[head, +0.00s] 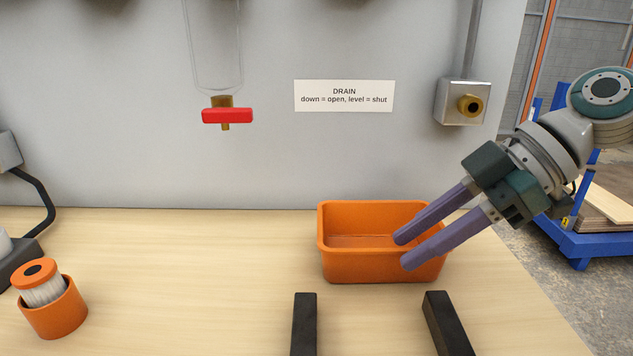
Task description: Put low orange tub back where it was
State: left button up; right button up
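The low orange tub (365,265) is a rectangular open box standing upright on the wooden bench, close to the grey back wall. Its visible interior looks empty. My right gripper (403,251) reaches in from the right, with two purple fingers angled down to the left over the tub's right part. The fingers are apart. The upper fingertip shows over the tub's inside and the lower one crosses in front of the front rim. I cannot tell whether either touches the tub.
Two black bars (304,325) (447,325) lie on the bench (190,285) in front of the tub. At left, an orange cup (55,315) holds a white pleated filter (42,290). A red drain handle (227,116) is level on the wall. Bench left of the tub is clear.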

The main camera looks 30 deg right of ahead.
jog(key=p+v, duration=0.3)
jog(key=v, duration=0.3)
jog(key=shift+r, duration=0.25)
jog(key=shift+s, duration=0.1)
